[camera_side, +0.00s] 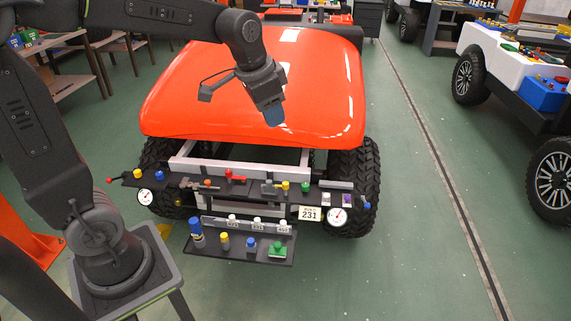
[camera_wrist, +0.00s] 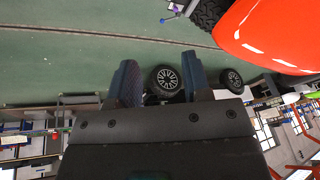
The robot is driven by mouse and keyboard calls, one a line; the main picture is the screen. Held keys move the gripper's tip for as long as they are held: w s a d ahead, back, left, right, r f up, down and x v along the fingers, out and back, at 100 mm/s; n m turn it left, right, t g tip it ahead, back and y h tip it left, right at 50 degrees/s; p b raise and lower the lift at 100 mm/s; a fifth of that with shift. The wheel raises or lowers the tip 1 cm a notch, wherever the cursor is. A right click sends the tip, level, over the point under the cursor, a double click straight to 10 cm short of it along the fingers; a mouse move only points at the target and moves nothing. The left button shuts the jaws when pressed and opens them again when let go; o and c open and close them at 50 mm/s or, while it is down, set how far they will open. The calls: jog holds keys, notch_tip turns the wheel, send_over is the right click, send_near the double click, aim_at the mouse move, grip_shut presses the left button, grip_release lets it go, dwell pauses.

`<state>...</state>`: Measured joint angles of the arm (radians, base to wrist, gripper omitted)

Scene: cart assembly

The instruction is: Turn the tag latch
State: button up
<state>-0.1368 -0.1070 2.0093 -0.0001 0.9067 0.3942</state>
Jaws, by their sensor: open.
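The cart has a red-orange hood (camera_side: 180,95) and a dark front panel with several small controls. A pale tag reading 231 (camera_side: 310,213) hangs at the panel's right, beside a round gauge (camera_side: 337,216). I cannot tell which small part is the tag latch. My gripper (camera_side: 273,116) is above the front part of the hood, pointing down, behind and above the panel in the side view. In the wrist view my gripper (camera_wrist: 160,78) has its two blue-tipped fingers spread apart with nothing between them. The panel and tag do not show there.
A red lever (camera_side: 234,176), coloured knobs and a left gauge (camera_side: 145,197) crowd the panel. A lower shelf (camera_side: 225,252) carries a blue cylinder (camera_side: 197,233) and a green part (camera_side: 278,249). Another cart (camera_side: 500,50) stands at right. The green floor (camera_side: 420,250) in between is clear.

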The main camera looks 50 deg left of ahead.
jog(key=w+a+f+m+g, duration=0.1)
jog(key=w+a+f, duration=0.2)
jog(key=w, duration=0.2)
jog(key=w+a+f+m, duration=0.1)
jog(key=w+a+f, duration=0.15)
jog(key=w, duration=0.25)
jog(key=m+g, duration=0.3)
jog(key=m, duration=0.1)
send_over(285, 183)
jog(key=shift+h, duration=0.3)
notch_tip(285, 183, down, 29)
jog(key=shift+r, duration=0.1)
notch_tip(285, 183, down, 9)
jog(key=shift+d+r, duration=0.1)
jog(key=shift+r, duration=0.1)
jog(key=c, duration=0.5)
jog(key=m, duration=0.4)
jog(key=shift+m, duration=0.3)
jog(key=shift+c, duration=0.2)
jog(key=m, duration=0.4)
jog(key=shift+m, duration=0.3)
jog(key=m, duration=0.8)
jog(key=shift+m, duration=0.3)
jog(key=o, duration=0.8)
